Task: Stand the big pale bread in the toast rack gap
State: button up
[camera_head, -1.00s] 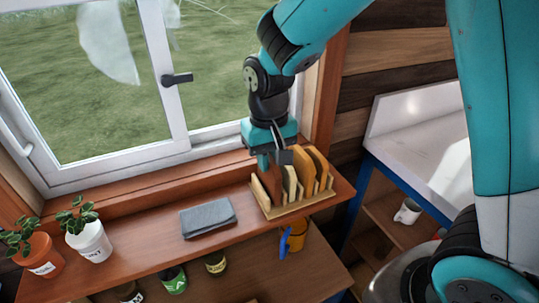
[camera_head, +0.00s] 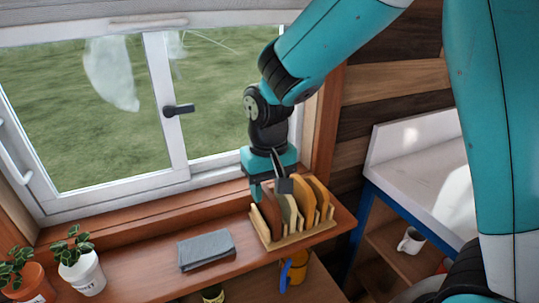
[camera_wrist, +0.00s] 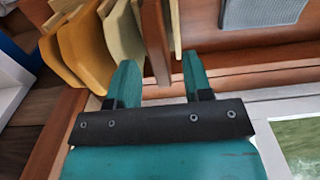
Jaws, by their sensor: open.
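The toast rack (camera_head: 318,234) stands at the right end of the wooden window shelf. A pale bread slice (camera_head: 291,212) stands upright in it, between a brown slice (camera_head: 271,214) on its left and golden slices (camera_head: 304,196) on its right. My gripper (camera_head: 269,188) is open over the left end of the rack. In the wrist view its fingers (camera_wrist: 160,75) are on either side of the brown slice (camera_wrist: 155,40), with visible space. The pale slice (camera_wrist: 123,32) is just outside the left finger. The slices' lower edges are hidden in the head view.
A folded grey cloth (camera_head: 206,250) lies left of the rack with bare shelf between. Potted plants (camera_head: 83,272) stand at the shelf's left. The window (camera_head: 100,110) rises close behind. A yellow mug (camera_head: 293,270) is below the shelf's front edge.

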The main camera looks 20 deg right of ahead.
notch_tip(320, 180, up, 16)
jog(key=r+b, duration=0.1)
jog(key=b, duration=0.1)
jog(key=s+a+f+n+y, duration=0.2)
jog(key=s+f+n, duration=0.1)
jog(key=s, duration=0.6)
jog(key=s+a+f+n+y, duration=0.2)
jog(key=s+f+n, duration=0.2)
jog(key=s, duration=0.5)
jog(key=shift+x, duration=1.15)
jog(key=shift+s+d, duration=0.15)
jog(key=shift+d, duration=0.05)
